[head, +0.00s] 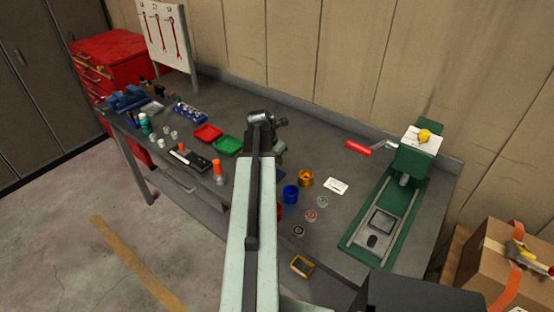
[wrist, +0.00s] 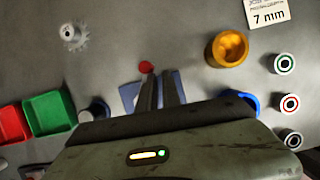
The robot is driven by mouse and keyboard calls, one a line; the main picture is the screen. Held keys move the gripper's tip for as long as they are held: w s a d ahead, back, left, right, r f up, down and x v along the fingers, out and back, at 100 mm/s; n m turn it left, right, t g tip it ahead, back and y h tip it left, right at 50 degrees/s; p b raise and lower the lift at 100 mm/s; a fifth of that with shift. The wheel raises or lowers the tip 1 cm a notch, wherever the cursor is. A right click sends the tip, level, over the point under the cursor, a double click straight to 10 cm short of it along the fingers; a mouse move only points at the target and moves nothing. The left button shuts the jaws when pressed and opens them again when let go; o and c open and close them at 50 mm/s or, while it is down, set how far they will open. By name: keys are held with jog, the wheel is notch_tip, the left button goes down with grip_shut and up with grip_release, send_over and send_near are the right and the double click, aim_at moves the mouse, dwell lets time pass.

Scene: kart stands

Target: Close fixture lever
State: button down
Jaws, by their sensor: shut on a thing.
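In the wrist view a blue fixture (wrist: 130,95) lies on the grey bench under my gripper (wrist: 161,84). The red ball knob (wrist: 147,67) of its lever shows just beyond my fingertips, slightly to the left. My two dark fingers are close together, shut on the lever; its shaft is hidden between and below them. My fingertips are hidden there.
Around the fixture are a brass cup (wrist: 228,48), a blue cup (head: 290,194), red (head: 208,133) and green (head: 227,145) trays, a grey gear (wrist: 73,36) and several ringed discs (head: 310,215).

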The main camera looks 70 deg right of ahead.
jog(key=a, duration=0.3)
jog(key=shift+s+a, duration=0.2)
jog(key=shift+s, duration=0.2)
jog(key=s+p+v, duration=0.1)
jog(key=p+v, duration=0.8)
jog(key=v, duration=0.1)
jog(key=shift+s+a, duration=0.35)
jog(key=shift+s, duration=0.35)
